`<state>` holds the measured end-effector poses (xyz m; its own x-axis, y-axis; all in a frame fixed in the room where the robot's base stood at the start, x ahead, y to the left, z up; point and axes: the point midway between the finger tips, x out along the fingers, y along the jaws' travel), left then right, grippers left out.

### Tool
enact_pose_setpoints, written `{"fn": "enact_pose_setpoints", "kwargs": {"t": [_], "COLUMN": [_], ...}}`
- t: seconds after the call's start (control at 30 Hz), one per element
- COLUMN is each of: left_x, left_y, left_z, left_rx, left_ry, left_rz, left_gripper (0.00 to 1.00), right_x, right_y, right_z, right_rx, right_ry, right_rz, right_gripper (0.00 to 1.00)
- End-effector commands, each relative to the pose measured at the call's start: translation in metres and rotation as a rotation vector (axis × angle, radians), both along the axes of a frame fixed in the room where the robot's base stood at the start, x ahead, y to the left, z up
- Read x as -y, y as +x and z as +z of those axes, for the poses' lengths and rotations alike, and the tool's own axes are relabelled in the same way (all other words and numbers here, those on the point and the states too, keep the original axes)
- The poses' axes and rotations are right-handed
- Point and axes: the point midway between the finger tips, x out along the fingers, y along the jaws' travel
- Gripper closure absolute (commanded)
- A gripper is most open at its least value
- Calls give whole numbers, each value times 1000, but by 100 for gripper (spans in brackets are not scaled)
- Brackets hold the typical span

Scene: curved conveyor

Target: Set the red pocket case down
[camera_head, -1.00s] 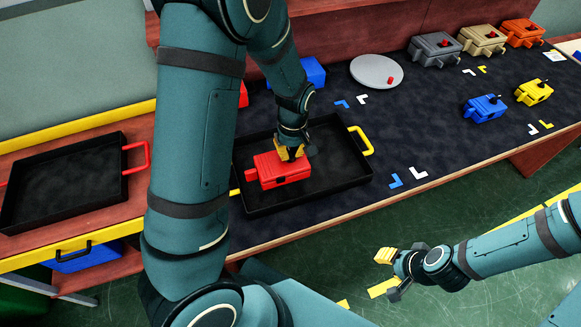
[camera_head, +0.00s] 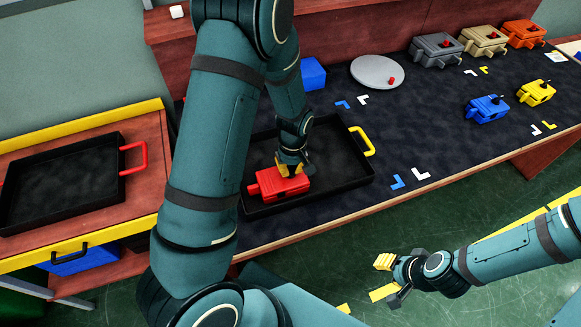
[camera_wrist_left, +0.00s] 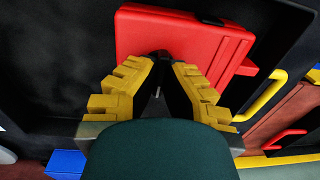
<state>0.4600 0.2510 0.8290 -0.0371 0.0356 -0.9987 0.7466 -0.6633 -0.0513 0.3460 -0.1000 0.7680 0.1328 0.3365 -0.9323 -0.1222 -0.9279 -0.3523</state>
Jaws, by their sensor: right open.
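The red pocket case (camera_head: 280,186) is at the black tray with yellow handles (camera_head: 341,184), over its floor. I cannot tell whether it touches the floor. My left gripper (camera_head: 289,166) is above the case, pointing down. In the left wrist view its yellow fingers (camera_wrist_left: 163,66) close in on a dark knob on top of the red case (camera_wrist_left: 180,38), one finger on each side. My arm hides the tray's left part in the head view. My right gripper (camera_head: 380,277) is open and empty over the green floor, away from the table.
A black tray with red handles (camera_head: 70,179) stands on the left. A grey round plate (camera_head: 378,72) lies behind the yellow-handled tray. Blue (camera_head: 487,109) and yellow (camera_head: 536,92) cases stand to the right; grey, beige and orange ones stand behind.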

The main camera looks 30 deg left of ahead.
Motion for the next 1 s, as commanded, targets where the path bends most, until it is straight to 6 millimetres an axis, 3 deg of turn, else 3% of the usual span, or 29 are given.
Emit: {"fn": "enact_pose_setpoints", "kwargs": {"t": [0.03, 0.1, 0.37, 0.53, 1.0], "left_x": [0, 0, 0, 0, 4], "left_y": [0, 0, 0, 1, 4], "left_z": [-1, 0, 0, 10, 100], "left_rx": [0, 0, 0, 1, 4], "left_ry": [0, 0, 0, 0, -1], "left_rz": [0, 0, 0, 0, -1], "left_gripper": [82, 66, 66, 66, 66], "right_x": [0, 0, 0, 0, 1], "right_y": [0, 0, 0, 1, 7], "right_z": [-1, 0, 0, 4, 25], "right_rx": [-1, -1, -1, 2, 16], "right_ry": [0, 0, 0, 0, -4], "right_rz": [0, 0, 0, -2, -13], "right_gripper": [61, 61, 61, 61, 61]}}
